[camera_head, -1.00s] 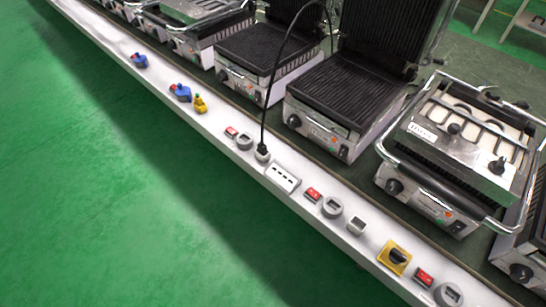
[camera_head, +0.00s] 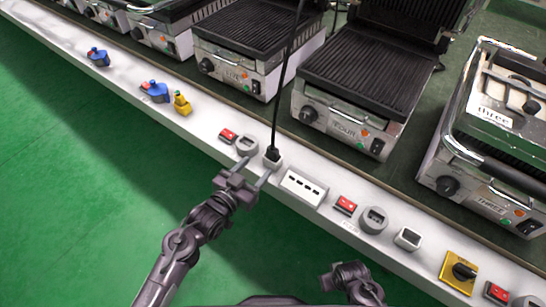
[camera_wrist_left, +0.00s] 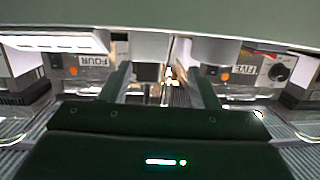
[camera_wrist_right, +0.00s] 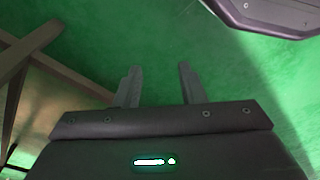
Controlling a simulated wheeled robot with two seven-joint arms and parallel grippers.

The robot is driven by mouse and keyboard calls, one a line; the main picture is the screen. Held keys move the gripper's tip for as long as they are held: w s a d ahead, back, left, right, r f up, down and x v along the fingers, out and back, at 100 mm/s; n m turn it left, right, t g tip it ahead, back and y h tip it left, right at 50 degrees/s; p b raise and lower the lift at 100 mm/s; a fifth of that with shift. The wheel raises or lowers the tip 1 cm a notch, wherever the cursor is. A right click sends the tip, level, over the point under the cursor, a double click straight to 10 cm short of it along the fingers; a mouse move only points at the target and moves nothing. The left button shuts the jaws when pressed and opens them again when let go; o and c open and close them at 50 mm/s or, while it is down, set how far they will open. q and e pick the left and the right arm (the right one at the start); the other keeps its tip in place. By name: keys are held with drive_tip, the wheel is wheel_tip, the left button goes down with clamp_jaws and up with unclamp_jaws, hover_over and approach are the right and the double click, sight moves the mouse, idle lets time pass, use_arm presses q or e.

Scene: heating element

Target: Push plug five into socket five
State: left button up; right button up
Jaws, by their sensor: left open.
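The black plug (camera_head: 272,154) stands upright at a small white socket (camera_head: 273,164) on the white ledge, and its cord rises from it. I cannot tell how deep it sits. My left gripper (camera_head: 252,167) is open and empty, just in front of the plug, with its fingers pointing toward the ledge on either side of it, apart from it. In the left wrist view, the open fingers (camera_wrist_left: 163,80) show with the labels FOUR and FIVE beyond them, upside down. My right gripper (camera_wrist_right: 159,85) is open and empty over the green floor.
A grill labelled FIVE (camera_head: 233,76) and one labelled FOUR (camera_head: 345,132) stand behind the ledge. The green floor in front is clear.

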sight(270, 155)
use_arm(q)
drive_tip(key=shift+w+d+r+m+t+h, duration=0.15)
drive_tip(key=shift+d+r+t+h, duration=0.05)
drive_tip(key=shift+d+r+h, duration=0.25)
drive_tip(key=shift+w+d+r+m+t+h, duration=0.15)
drive_tip(key=shift+d+r+t+h, duration=0.15)
drive_tip(key=shift+h, duration=0.25)
drive_tip(key=shift+w+d, duration=0.25)
drive_tip(key=shift+d, duration=0.05)
drive_tip(key=b+x, duration=0.1)
drive_tip(key=x, duration=0.6)
drive_tip(key=shift+f, duration=0.15)
use_arm(e)
drive_tip(key=r, duration=0.1)
drive_tip(key=w+r, duration=0.1)
drive_tip(key=shift+a+r, duration=0.35)
drive_tip(key=shift+a, duration=0.05)
use_arm(q)
drive_tip(key=shift+s, duration=0.1)
drive_tip(key=shift+c, duration=0.3)
drive_tip(key=c, duration=1)
